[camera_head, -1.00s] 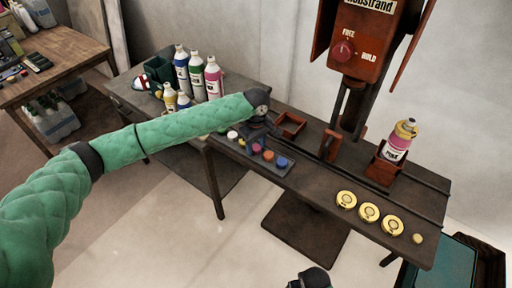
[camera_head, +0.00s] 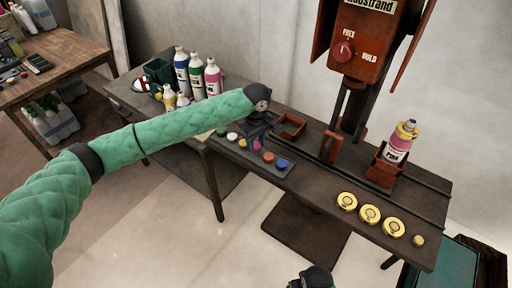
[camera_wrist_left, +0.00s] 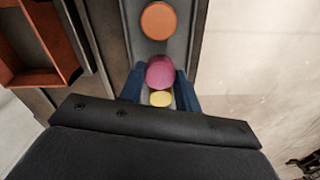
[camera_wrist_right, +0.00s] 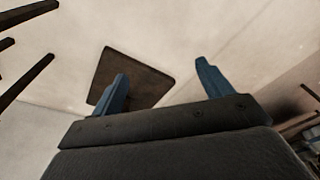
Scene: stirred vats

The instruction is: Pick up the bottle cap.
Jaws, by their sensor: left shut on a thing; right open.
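A pink bottle cap (camera_wrist_left: 160,72) sits between the blue fingers of my left gripper (camera_wrist_left: 160,84), which is shut on it. In the head view the left gripper (camera_head: 256,139) points down over the dark cap tray (camera_head: 285,174). A yellow cap (camera_wrist_left: 161,99) shows just below the pink one in the left wrist view. An orange cap (camera_head: 268,157) and a blue cap (camera_head: 282,163) lie on the tray to the right, and a white cap (camera_head: 232,136) to the left. My right gripper (camera_wrist_right: 162,88) is open and empty above the floor.
Several yellow round lids (camera_head: 370,214) lie at the bench's front right. Several bottles (camera_head: 196,75) stand at the back left. An empty red tray (camera_head: 291,125) is behind the cap tray.

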